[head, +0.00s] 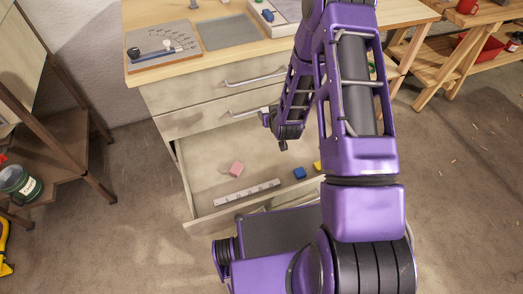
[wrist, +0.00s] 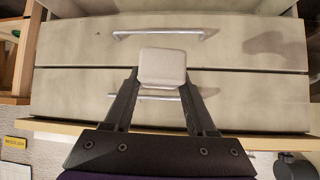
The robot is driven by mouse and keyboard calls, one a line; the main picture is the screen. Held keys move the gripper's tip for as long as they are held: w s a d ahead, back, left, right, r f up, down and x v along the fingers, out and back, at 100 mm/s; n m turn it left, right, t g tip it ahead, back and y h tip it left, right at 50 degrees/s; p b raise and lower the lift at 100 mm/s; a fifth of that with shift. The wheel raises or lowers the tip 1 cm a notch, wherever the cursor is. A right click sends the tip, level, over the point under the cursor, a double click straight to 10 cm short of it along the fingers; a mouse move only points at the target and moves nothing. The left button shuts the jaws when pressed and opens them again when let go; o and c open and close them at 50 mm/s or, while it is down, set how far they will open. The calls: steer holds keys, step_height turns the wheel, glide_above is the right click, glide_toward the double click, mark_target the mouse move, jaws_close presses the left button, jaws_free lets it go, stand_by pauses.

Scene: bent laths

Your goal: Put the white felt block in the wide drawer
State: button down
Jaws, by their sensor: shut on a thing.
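The white felt block (wrist: 163,68) is pinched between the two dark fingers of my gripper (wrist: 162,78), seen in the wrist view. Behind it are pale drawer fronts with bar handles. The wide drawer (head: 207,182) is pulled out at the bottom of the cabinet in the head view. My wrist hangs in front of the closed drawers, above the back part of the open drawer. The block cannot be made out in the head view.
The open drawer holds a pink block (head: 236,169), a blue block (head: 299,173), a partly hidden yellow piece (head: 317,165) and a pale marked strip (head: 247,193). Bare drawer floor shows around them. Two closed drawers (head: 190,94) with handles sit above, under the wooden worktop (head: 200,65).

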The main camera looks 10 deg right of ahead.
steer(key=w+f+n+y+b, duration=0.1)
steer(key=w+f, duration=0.3)
steer(key=f, duration=0.4)
steer(key=w+f+b, duration=0.1)
steer(key=w+f, duration=0.2)
steer(key=f, duration=0.4)
steer(key=n+b, duration=0.1)
steer(key=b, duration=0.1)
glide_toward(263, 148)
steer(key=w+r, duration=0.1)
steer(key=w, duration=0.1)
steer(key=w+r, duration=0.1)
steer(key=shift+w+a+r, duration=0.3)
steer(key=shift+w, duration=0.1)
steer(key=shift+f+b, duration=0.7)
steer(key=shift+f, duration=1.75)
steer(key=shift+f, duration=0.15)
steer(key=shift+c, duration=1.1)
jaws_free()
